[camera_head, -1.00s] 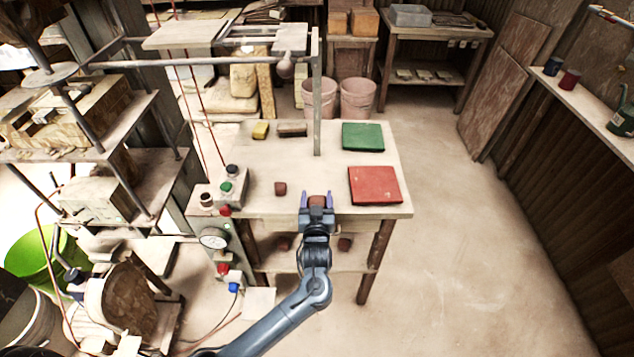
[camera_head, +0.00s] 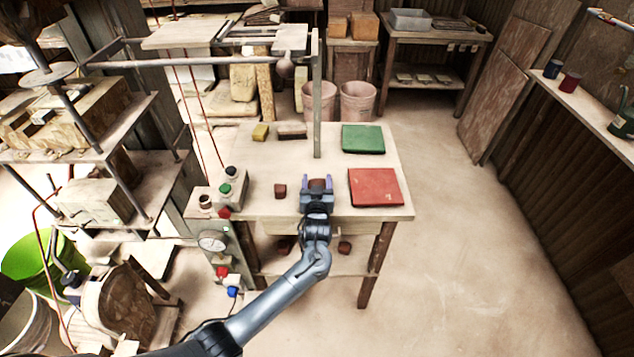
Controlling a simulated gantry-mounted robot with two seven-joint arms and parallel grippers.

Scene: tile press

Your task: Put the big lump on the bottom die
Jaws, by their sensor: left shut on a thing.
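The big lump (camera_head: 318,185), reddish brown, is between the fingers of my left gripper (camera_head: 317,182) in the head view. The gripper is shut on it, over the front part of the wooden table; I cannot tell how far above the top it is. A smaller brown lump (camera_head: 280,190) lies on the table just left of the gripper. The press stands at the left, with a pale block (camera_head: 88,198) on its lower shelf that may be the bottom die; I cannot tell for sure. My right gripper is not in view.
A red square mat (camera_head: 375,187) and a green one (camera_head: 362,139) lie on the right of the table. A yellow sponge (camera_head: 260,132) and a brush (camera_head: 292,131) lie at the back.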

